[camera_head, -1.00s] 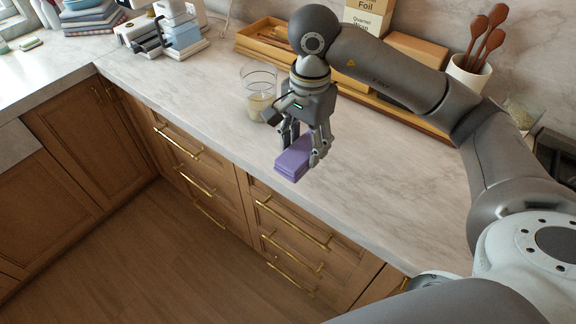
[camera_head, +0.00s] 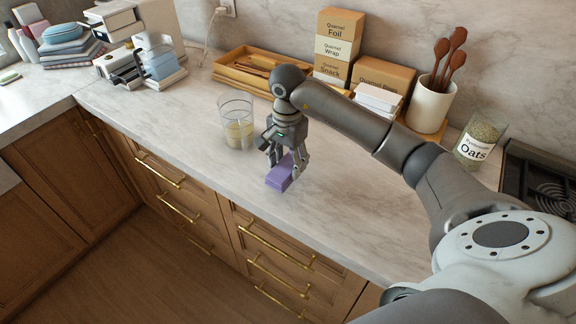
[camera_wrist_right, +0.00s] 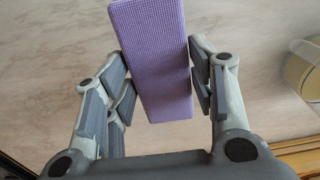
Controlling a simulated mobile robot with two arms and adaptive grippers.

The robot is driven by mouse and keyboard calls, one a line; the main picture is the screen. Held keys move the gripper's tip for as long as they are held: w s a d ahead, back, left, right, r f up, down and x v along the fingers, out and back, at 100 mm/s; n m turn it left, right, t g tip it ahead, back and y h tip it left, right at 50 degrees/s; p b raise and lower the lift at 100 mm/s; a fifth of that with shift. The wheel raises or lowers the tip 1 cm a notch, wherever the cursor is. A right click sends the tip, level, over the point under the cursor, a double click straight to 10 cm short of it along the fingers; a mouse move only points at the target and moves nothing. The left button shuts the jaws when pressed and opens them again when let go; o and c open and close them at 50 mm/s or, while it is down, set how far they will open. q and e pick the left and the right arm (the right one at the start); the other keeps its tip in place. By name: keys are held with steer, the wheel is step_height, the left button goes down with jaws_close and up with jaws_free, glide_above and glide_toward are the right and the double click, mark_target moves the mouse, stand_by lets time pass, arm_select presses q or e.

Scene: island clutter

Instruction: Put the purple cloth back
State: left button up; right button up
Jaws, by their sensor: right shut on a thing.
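The purple cloth (camera_head: 280,174) is a folded block low over the marble counter, near its front edge. My right gripper (camera_head: 287,162) comes down from above and is shut on the cloth. In the right wrist view the cloth (camera_wrist_right: 154,60) lies between the two fingers of the gripper (camera_wrist_right: 157,88), with the counter below it. I cannot tell whether the cloth touches the counter. My left gripper is not in view.
A glass (camera_head: 237,122) with pale contents stands just left of the gripper. Behind are a wooden tray (camera_head: 232,80), stacked boxes (camera_head: 337,48), a white crock of spoons (camera_head: 430,104) and an oats jar (camera_head: 478,142). The counter front is clear.

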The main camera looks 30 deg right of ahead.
mark_target(288, 162)
steer(key=shift+w+d+f, duration=0.15)
steer(key=shift+f, duration=0.15)
step_height(288, 162, down, 3)
steer(key=shift+w+d+r+p, duration=0.1)
steer(key=shift+d+r+p, duration=0.05)
steer(key=shift+p, duration=0.9)
steer(key=shift+f, duration=0.4)
steer(key=shift+f, duration=0.15)
steer(key=o, duration=0.7)
steer(key=shift+f, duration=0.1)
steer(key=shift+c, duration=0.2)
steer(key=o, duration=0.5)
